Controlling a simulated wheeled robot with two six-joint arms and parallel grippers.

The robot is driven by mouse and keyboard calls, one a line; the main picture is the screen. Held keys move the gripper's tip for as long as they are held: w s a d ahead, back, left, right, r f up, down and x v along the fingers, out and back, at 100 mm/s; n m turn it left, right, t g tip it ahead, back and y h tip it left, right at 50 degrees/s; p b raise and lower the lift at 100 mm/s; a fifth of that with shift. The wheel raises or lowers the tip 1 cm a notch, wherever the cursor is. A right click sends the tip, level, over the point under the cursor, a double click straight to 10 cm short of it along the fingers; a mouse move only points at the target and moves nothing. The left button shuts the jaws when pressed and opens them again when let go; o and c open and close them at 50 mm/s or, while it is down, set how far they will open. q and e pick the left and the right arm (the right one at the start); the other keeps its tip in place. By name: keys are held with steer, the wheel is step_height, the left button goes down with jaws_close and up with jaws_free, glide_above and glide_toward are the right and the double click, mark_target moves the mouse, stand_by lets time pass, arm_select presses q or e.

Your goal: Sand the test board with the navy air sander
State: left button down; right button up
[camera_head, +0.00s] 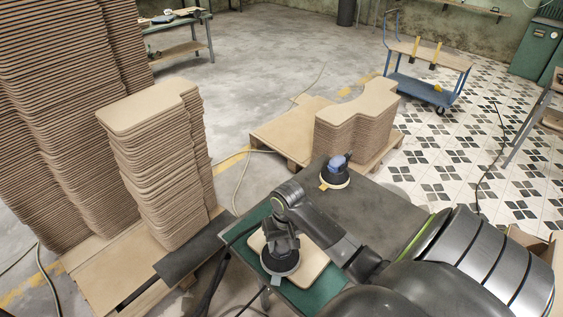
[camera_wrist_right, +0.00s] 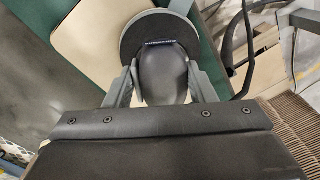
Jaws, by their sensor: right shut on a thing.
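The test board (camera_head: 315,262) is a pale tan board with rounded corners, lying on a green mat (camera_head: 325,287). It also shows in the right wrist view (camera_wrist_right: 90,35). My right gripper (camera_head: 281,240) is shut on the body of a dark, nearly black sander (camera_wrist_right: 162,75) with a small blue label. The sander's round pad (camera_head: 279,264) is over the near left part of the board and overhangs its edge. Whether the pad touches the board is hard to tell. My left gripper is not in view.
A brighter blue sander (camera_head: 336,172) stands on the dark tabletop (camera_head: 380,205) behind my arm. Stacked curved boards stand on pallets at left (camera_head: 160,150) and behind (camera_head: 355,120). A dark hose (camera_wrist_right: 246,50) runs beside the held sander. A blue cart (camera_head: 425,90) stands farther back.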

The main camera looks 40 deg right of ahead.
steer(key=shift+s+d, duration=0.2)
steer(key=shift+s, duration=1.3)
steer(key=shift+s+d, duration=0.2)
steer(key=shift+s, duration=1.3)
steer(key=shift+s+d+f, duration=0.1)
steer(key=shift+s, duration=1.5)
steer(key=shift+d, duration=0.1)
steer(key=shift+d, duration=0.9)
